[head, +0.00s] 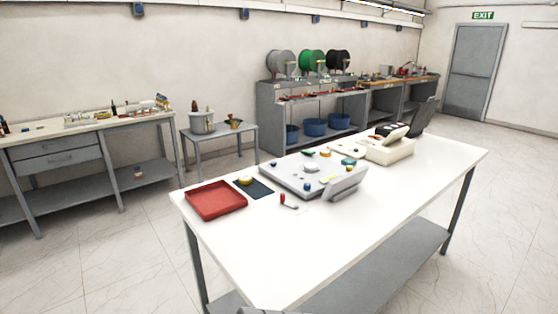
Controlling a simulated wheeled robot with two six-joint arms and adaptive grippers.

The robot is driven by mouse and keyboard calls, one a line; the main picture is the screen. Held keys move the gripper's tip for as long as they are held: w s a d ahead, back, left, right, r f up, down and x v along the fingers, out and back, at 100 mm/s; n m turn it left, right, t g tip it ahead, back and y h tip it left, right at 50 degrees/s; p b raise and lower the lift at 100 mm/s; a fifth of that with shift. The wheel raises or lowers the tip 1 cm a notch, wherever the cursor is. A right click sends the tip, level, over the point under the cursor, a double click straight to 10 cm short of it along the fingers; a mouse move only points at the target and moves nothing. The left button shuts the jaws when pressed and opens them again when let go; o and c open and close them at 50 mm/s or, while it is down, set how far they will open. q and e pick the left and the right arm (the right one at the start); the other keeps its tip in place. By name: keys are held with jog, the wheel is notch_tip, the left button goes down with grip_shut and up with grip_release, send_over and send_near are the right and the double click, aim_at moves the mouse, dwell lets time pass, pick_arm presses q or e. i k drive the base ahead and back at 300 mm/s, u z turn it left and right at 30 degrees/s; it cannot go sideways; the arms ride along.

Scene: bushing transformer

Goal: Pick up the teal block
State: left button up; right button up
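A small teal block (348,161) sits toward the far side of the white table (400,205), at the back right of a grey flat board (283,174). It is small in the head view, so its exact shape and what it rests on are hard to tell. Neither of my grippers shows in this view.
A red tray (216,212) and a dark mat (262,194) lie left of the board. A red-handled tool (283,199) lies in front. A grey tilted panel (344,184) and a beige device (390,150) stand right. The table's near right is clear.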

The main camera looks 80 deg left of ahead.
aim_at(346, 162)
jog(key=u, duration=1.25)
jog(key=i, duration=3.05)
jog(key=u, duration=0.1)
